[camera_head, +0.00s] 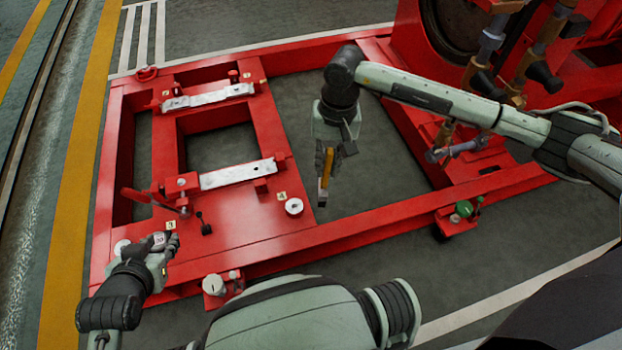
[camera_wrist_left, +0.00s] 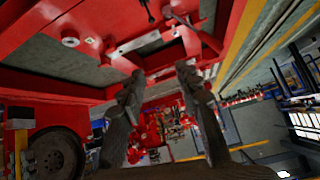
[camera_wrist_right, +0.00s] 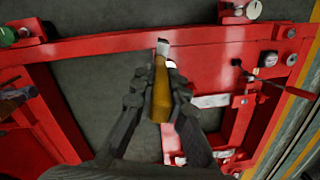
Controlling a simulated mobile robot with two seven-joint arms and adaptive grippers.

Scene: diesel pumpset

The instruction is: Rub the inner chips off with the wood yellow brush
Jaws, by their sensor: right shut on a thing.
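My right gripper (camera_head: 325,165) is shut on the yellow wood brush (camera_head: 327,182), whose tip points down over the dark floor inside the red frame. In the right wrist view, the brush (camera_wrist_right: 160,90) lies between the two fingers (camera_wrist_right: 158,88), with a pale tip at its far end. My left gripper (camera_head: 166,243) is empty near the frame's front left corner. In the left wrist view, its fingers (camera_wrist_left: 158,80) stand apart. A far pale speckled plate (camera_head: 208,96) and a near one (camera_head: 238,173) lie on the red frame. I cannot clearly make out separate chips.
The red base frame (camera_head: 270,243) fills the middle, with dark floor in its openings. A white round fitting (camera_head: 294,206) and a black lever (camera_head: 204,225) stand on it. Red machinery with rods (camera_head: 490,45) is at the upper right. A green knob (camera_head: 464,208) sits at the front right.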

